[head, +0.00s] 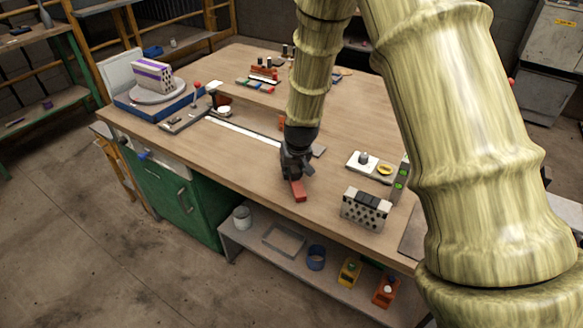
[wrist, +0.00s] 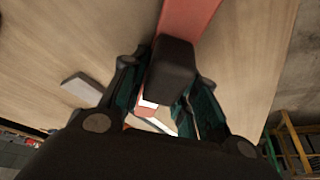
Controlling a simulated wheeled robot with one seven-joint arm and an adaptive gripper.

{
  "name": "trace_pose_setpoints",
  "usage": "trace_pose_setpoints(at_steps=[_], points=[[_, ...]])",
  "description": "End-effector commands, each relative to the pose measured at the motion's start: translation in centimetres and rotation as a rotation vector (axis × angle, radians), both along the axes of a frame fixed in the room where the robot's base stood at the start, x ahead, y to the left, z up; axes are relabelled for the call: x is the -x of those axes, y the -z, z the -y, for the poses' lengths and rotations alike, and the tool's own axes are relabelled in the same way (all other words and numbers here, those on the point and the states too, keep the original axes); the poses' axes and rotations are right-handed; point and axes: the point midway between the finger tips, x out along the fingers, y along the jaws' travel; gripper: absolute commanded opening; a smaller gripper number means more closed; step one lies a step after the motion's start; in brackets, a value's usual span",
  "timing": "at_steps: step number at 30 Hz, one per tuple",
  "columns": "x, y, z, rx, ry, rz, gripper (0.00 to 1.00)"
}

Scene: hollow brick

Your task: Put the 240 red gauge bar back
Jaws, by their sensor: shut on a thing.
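The red gauge bar (head: 298,191) is in my gripper (head: 296,172), over the front part of the wooden workbench (head: 225,150). In the head view its red end sticks out below the jaws towards the bench's front edge. In the wrist view the red bar (wrist: 191,17) runs to the top, and a dark block (wrist: 172,72) in line with it sits between the two fingers of my gripper (wrist: 165,88). The fingers are shut on the bar. I cannot tell whether the bar touches the bench, nor read any marking on it.
A holed brick (head: 366,208) stands right of my gripper, near a white plate (head: 362,160). A red rack (head: 264,73) and small coloured bars (head: 256,85) lie farther back. A striped brick (head: 152,76) sits on a turntable at left. The front-left benchtop is clear.

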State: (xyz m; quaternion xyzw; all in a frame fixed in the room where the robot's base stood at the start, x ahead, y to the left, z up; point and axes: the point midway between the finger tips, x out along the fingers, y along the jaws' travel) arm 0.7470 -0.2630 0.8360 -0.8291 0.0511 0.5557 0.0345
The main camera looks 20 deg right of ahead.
Motion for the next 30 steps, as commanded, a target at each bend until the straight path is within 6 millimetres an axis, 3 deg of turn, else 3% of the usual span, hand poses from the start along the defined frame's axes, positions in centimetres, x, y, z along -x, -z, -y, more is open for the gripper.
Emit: trace_pose_setpoints(at_steps=[9,10,13,23,30], points=[[0.0,0.3,0.0,0.000,-0.001,0.000,0.00],[0.0,0.2,0.0,0.000,-0.001,0.000,0.34],[0.0,0.2,-0.1,0.000,-0.001,0.000,0.52],[0.0,0.1,-0.1,0.000,-0.001,0.000,0.52],[0.5,-1.5,-0.1,0.001,-0.002,0.001,0.52]])
